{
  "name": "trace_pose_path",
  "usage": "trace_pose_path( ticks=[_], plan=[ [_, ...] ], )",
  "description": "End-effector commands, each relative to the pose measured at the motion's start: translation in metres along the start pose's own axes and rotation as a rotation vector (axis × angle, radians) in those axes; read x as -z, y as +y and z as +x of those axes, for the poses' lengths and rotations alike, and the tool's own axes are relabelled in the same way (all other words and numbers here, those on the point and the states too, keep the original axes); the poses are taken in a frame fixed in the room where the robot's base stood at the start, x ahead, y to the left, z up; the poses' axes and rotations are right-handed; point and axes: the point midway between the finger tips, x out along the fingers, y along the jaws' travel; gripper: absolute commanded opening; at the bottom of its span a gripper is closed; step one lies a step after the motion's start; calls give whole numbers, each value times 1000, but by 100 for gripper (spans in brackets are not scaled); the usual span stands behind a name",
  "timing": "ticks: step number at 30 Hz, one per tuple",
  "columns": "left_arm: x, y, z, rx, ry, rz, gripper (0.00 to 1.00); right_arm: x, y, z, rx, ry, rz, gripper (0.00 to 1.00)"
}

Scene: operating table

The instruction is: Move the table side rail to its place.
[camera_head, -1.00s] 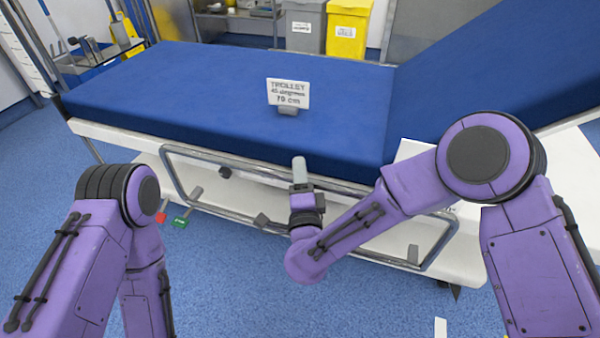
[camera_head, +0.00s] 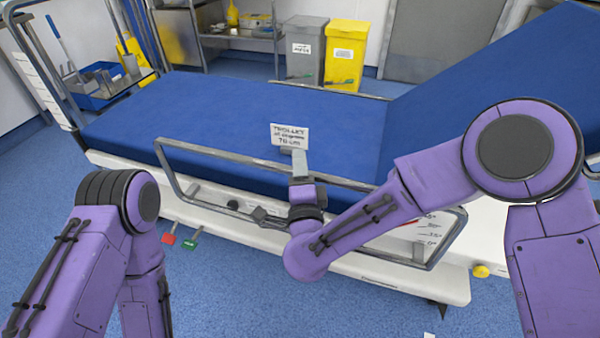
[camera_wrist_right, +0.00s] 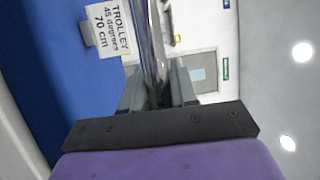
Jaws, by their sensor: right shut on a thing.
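The table side rail (camera_head: 180,183) is a grey metal tube frame along the near long side of the blue-topped operating table (camera_head: 220,105). Its top bar stands above the near mattress edge, and its lower part hangs in front of the white table side. My right gripper (camera_head: 300,160) is shut on the top bar near its middle. In the right wrist view the bar (camera_wrist_right: 156,45) runs between the two fingers (camera_wrist_right: 158,92). Whether the rail's lower ends touch the table is unclear. My left arm is at the left; its gripper is out of view.
A sign reading "TROLLEY 45 degrees 70 cm" (camera_head: 289,136) stands on the mattress. The backrest (camera_head: 500,85) slopes up at right. Red (camera_head: 169,238) and green (camera_head: 191,241) pedals are below. A trolley with a blue tray (camera_head: 100,90) and bins (camera_head: 345,55) stand behind.

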Motion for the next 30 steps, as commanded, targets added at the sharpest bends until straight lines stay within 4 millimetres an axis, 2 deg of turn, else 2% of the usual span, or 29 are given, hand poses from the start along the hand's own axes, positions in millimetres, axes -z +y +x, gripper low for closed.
trace_pose_path(
  ticks=[1, 6, 9, 24, 25, 26, 27, 30],
  plan=[
    [7, -2, -16, 0, 0, 0, 65, 2, -22, 4, 3, 1, 2, 0],
    [14, -3, -33, 0, 0, 0, 65, 4, -49, 9, 3, 1, 2, 0],
    [16, -4, -39, 0, 0, 0, 65, 4, -58, 11, 2, 1, 2, 0],
    [17, -4, -42, 0, 0, 0, 65, 5, -67, 13, 7, 1, 2, 0],
    [17, -4, -42, 0, 0, 0, 65, 5, -67, 14, 8, 1, 2, 31],
    [17, -4, -42, 0, 0, 0, 65, 5, -67, 14, 8, 2, 2, 41],
    [17, -4, -42, 0, 0, 0, 65, 5, -67, 14, 8, 2, 2, 48],
    [17, -4, -42, 0, 0, 0, 65, 5, -66, 13, 5, 1, 2, 48]
  ],
)
